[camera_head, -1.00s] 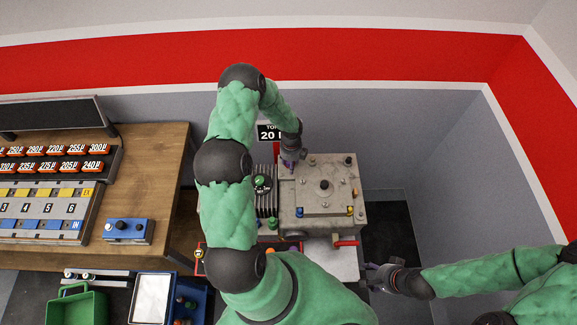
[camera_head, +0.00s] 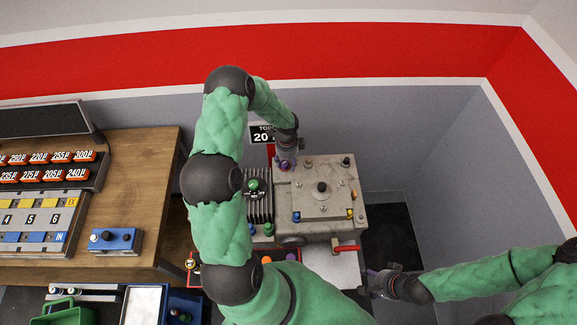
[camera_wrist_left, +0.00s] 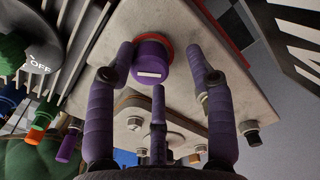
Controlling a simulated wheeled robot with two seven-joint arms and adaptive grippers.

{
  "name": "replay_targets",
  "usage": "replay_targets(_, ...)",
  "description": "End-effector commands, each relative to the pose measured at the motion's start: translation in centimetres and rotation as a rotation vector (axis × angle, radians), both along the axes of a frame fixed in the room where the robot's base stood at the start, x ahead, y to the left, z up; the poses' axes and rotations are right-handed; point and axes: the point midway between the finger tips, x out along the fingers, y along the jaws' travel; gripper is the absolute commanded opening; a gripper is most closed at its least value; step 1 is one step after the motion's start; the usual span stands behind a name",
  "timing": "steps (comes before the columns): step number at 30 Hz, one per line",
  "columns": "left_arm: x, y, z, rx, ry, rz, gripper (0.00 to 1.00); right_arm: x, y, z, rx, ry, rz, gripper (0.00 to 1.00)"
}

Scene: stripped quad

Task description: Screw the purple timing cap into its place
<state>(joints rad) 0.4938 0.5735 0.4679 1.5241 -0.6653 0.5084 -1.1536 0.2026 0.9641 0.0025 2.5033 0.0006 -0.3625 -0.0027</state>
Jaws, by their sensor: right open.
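The purple timing cap (camera_wrist_left: 151,62) with a white mark shows in the left wrist view, at a red ring (camera_wrist_left: 165,52) on the pale grey engine block (camera_head: 330,178). How deep it sits cannot be seen. My left gripper (camera_head: 285,163) is at the block's upper left corner in the head view. Its purple fingers (camera_wrist_left: 160,58) are spread around the cap, with a clear gap on the right side; the left fingertip is very near it, and contact cannot be told. My right gripper (camera_head: 374,288) is open and empty, below and right of the block.
A green knob (camera_head: 252,184) and dark fins stand left of the cap. A red handle (camera_head: 346,248) sticks out at the block's front. A wooden bench (camera_head: 150,165) with a blue button box (camera_head: 115,241) is at left. The dark floor right of the block is clear.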

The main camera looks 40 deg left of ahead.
Motion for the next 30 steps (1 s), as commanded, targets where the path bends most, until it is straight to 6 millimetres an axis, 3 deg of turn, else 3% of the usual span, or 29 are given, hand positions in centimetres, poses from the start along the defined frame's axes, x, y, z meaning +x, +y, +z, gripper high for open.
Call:
replay_targets(1,0.8,1.3,0.5,0.015,-0.024,0.03,0.49,0.0,0.0,-0.4,0.0,0.0,0.0,0.6)
replay_targets(16,0.5,1.3,0.2,0.009,-0.017,0.358,0.49,0.0,0.0,-3.4,0.0,0.0,0.0,0.6)
replay_targets(24,0.4,1.1,0.3,0.006,-0.011,0.403,0.49,0.0,0.0,-3.4,0.0,0.0,0.0,0.6)
replay_targets(25,0.3,1.0,0.3,0.006,-0.011,0.403,0.47,0.0,0.0,-3.4,0.0,0.0,0.0,0.6)
replay_targets(30,0.3,1.0,0.3,0.005,-0.01,0.401,0.0,0.0,0.0,-3.4,0.0,-0.001,0.0,0.6)
